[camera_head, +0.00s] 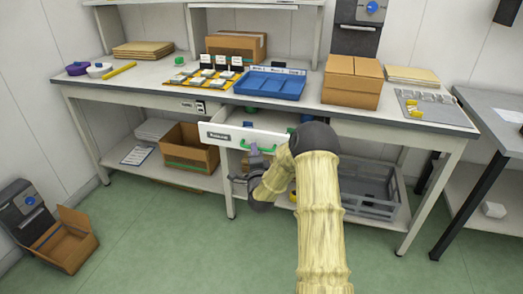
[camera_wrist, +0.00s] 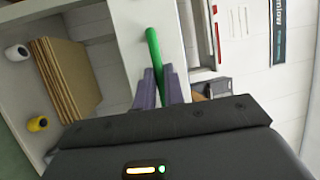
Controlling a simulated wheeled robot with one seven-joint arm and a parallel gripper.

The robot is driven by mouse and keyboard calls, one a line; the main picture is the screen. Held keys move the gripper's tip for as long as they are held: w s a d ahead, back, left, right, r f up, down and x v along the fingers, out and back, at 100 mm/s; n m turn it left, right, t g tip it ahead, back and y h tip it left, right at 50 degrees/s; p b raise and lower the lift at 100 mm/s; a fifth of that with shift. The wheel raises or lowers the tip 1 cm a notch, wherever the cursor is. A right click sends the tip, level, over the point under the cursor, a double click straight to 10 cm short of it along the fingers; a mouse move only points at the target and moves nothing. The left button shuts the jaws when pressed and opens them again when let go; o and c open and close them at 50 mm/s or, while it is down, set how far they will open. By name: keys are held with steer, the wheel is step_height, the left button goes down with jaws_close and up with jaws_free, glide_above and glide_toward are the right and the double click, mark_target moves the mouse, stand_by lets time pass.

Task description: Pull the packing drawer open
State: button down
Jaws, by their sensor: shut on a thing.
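The packing drawer (camera_head: 218,136) is a white drawer under the workbench, with a dark label on its front. It stands partly pulled out, and a few small items, one blue and some green, show inside. Its green bar handle (camera_head: 262,149) is on the front, and it also shows in the wrist view (camera_wrist: 153,45). My gripper (camera_head: 254,155) is at the handle, below the drawer's front edge. In the wrist view its two fingers (camera_wrist: 160,88) are shut around the green bar. My arm hides the right part of the drawer front.
Below are an open carton (camera_head: 190,148) and a grey crate (camera_head: 372,200).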

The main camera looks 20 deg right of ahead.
steer(key=shift+s+a, duration=0.4)
steer(key=shift+s, duration=0.15)
steer(key=c, duration=1.5)
jaws_free()
steer(key=b+v, duration=0.3)
steer(key=v, duration=1.4)
steer(key=shift+s+a, duration=0.15)
steer(key=shift+s, duration=0.05)
